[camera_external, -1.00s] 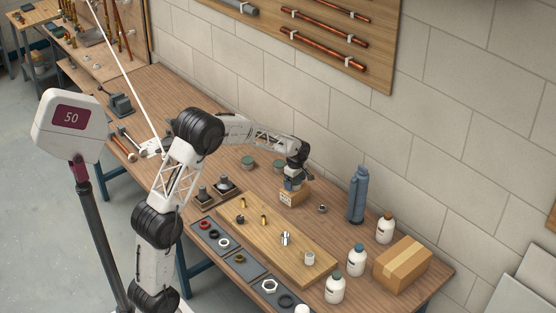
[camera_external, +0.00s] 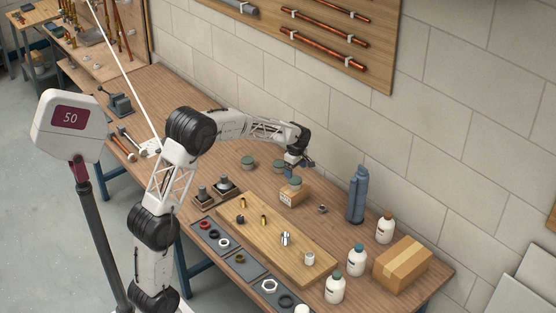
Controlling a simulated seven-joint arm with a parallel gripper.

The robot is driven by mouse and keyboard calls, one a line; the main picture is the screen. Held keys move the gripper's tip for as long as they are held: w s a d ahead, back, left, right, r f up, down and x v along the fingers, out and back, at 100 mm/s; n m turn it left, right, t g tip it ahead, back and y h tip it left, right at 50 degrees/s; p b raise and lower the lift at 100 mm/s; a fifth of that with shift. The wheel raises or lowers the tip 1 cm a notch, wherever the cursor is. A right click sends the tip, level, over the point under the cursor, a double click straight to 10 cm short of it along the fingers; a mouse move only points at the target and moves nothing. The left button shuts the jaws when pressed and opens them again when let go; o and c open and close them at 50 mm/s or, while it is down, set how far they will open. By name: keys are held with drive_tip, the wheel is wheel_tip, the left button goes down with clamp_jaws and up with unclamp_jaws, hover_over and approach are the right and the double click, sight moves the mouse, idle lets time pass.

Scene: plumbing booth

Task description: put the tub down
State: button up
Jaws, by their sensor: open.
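A small round tub with a grey-green lid (camera_external: 295,182) sits on top of a small cardboard box (camera_external: 291,196) near the middle of the bench. My gripper (camera_external: 299,173) is just above the tub, pointing down. It is open, and the tub looks apart from it, resting on the box. Two similar green-lidded tubs stand behind and to the left, one on the left (camera_external: 247,162) and one partly behind my wrist (camera_external: 279,166).
A wooden board (camera_external: 270,238) with small fittings lies in front of the box. A blue-grey rolled item (camera_external: 357,194), white bottles (camera_external: 385,228) and a taped carton (camera_external: 402,264) stand to the right. A small metal ring (camera_external: 322,209) lies beside the box.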

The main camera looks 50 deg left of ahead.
sight(295, 180)
drive_tip(key=shift+r, duration=2.6)
drive_tip(key=s+d+r+m, duration=0.3)
drive_tip(key=s, duration=0.6)
drive_tip(key=s+d+r+m+t, duration=0.1)
drive_tip(key=s+d+r+m, duration=0.25)
drive_tip(key=s, duration=0.45)
drive_tip(key=s+d+r+m, duration=0.2)
drive_tip(key=s+r+m, duration=0.15)
drive_tip(key=s, duration=0.55)
drive_tip(key=s+d+f+m, duration=0.1)
drive_tip(key=s+m, duration=0.2)
drive_tip(key=s, duration=0.5)
drive_tip(key=s+d+f+m+t, duration=0.1)
drive_tip(key=s+d+f+m, duration=0.1)
drive_tip(key=s, duration=0.7)
drive_tip(key=s+d+f+m, duration=0.1)
drive_tip(key=s+m, duration=0.4)
drive_tip(key=s, duration=0.4)
drive_tip(key=shift+s+d+f+t, duration=0.15)
drive_tip(key=shift+s+d+t, duration=0.15)
drive_tip(key=shift+d, duration=0.1)
